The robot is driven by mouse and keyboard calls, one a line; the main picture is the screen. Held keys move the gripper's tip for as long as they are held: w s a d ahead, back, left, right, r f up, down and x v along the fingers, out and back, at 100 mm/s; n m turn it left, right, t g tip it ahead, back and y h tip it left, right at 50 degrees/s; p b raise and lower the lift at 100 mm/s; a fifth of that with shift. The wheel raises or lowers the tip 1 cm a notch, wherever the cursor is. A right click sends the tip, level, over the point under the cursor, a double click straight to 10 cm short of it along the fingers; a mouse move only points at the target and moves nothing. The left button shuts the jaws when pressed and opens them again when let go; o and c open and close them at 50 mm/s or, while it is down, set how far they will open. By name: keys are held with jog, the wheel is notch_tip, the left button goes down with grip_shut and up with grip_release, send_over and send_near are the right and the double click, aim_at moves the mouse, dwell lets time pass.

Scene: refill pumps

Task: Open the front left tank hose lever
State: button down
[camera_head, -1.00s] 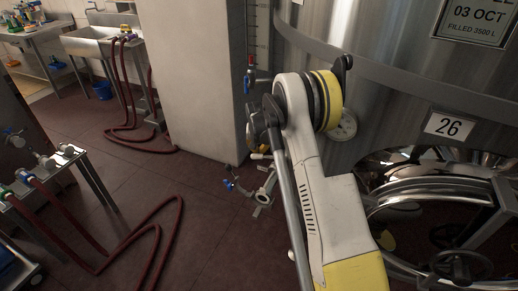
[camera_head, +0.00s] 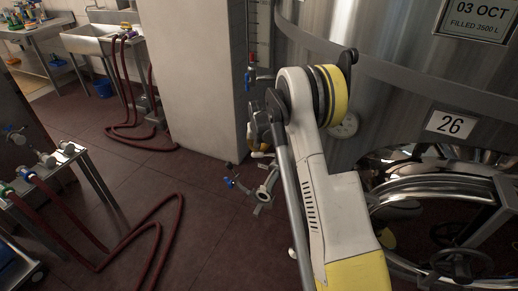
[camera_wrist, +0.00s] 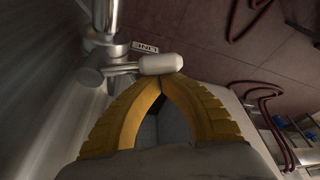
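In the wrist view a lever with a pale rounded handle (camera_wrist: 160,64) sticks out from a metal pipe fitting (camera_wrist: 103,48) beside the steel tank. My gripper (camera_wrist: 160,80) has its yellow fingers meeting at the tips, with nothing seen between them. The tips are right at the lever handle; I cannot tell whether they touch it. In the head view the big tank (camera_head: 400,85) with the number 26 plate stands at the right. My arm hides most of the gripper and the lever there.
A white pillar (camera_head: 197,75) stands left of the tank. A blue-handled valve (camera_head: 230,183) and a metal fitting (camera_head: 267,187) show low beside my arm. Red hoses (camera_head: 165,225) lie on the floor. A metal table (camera_head: 90,190) is at the left.

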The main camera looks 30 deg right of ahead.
aim_at(258, 154)
jog(key=s+a+n, duration=0.1)
jog(key=n, duration=0.1)
jog(key=s+n+y, duration=0.1)
jog(key=shift+s+a+f+n+b, duration=0.1)
jog(key=shift+s+a+n+b, duration=0.25)
jog(key=shift+n, duration=0.05)
jog(key=shift+s+a+n+y+b, duration=0.25)
jog(key=shift+s+n+y, duration=0.15)
jog(key=shift+s+n, duration=0.75)
jog(key=shift+s+a+n+y+b, duration=0.15)
jog(key=shift+s+n+y, duration=0.25)
jog(key=shift+s+n, duration=0.7)
jog(key=shift+s+m, duration=0.25)
jog(key=shift+s, duration=0.05)
